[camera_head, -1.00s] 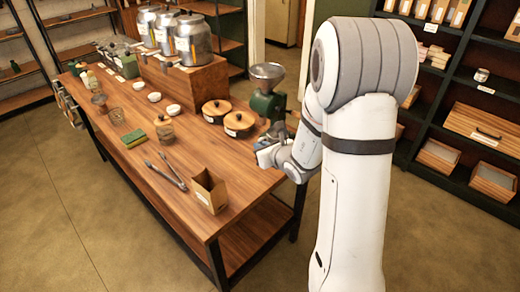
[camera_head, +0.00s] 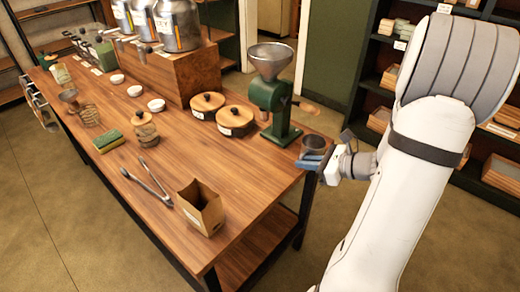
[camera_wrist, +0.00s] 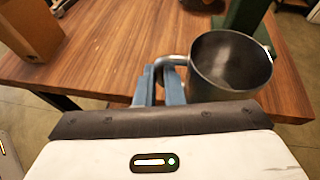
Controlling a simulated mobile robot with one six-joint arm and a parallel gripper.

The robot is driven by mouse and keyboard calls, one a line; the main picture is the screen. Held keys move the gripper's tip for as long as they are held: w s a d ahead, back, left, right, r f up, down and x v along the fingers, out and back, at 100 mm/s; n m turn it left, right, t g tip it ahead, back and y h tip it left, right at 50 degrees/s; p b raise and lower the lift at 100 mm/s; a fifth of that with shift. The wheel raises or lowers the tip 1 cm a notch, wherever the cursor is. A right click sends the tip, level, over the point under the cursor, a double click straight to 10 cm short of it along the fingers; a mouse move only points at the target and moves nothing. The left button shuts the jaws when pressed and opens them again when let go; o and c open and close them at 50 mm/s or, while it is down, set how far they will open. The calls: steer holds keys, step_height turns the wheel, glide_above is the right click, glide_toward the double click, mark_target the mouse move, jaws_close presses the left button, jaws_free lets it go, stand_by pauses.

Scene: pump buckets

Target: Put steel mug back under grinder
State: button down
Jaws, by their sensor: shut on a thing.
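The steel mug (camera_wrist: 228,78) is large in the wrist view, upright and looking empty inside, with its handle to the left. My gripper (camera_wrist: 160,82) is shut on the mug's handle, its blue fingers either side of it. In the head view the mug (camera_head: 313,142) shows as a small dark cup beside my gripper (camera_head: 312,160), near the table's right end. The green grinder (camera_head: 273,98) with a steel hopper stands on the table, up and left of the mug. The wrist view shows only part of a green body, likely the grinder (camera_wrist: 243,18), behind the mug.
Two wood-lidded pots (camera_head: 236,118) stand left of the grinder. An open cardboard box (camera_head: 200,207) and metal tongs (camera_head: 148,182) lie nearer the front. The tabletop (camera_head: 255,172) between box and grinder is clear. Dark shelves (camera_head: 375,60) stand beyond.

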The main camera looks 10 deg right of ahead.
steer(key=w+a, duration=1.1)
steer(key=shift+w+a, duration=0.3)
steer(key=shift+w, duration=0.05)
steer(key=shift+f, duration=1.7)
steer(key=shift+f, duration=0.15)
steer(key=c, duration=1.5)
jaws_free()
steer(key=shift+c, duration=0.2)
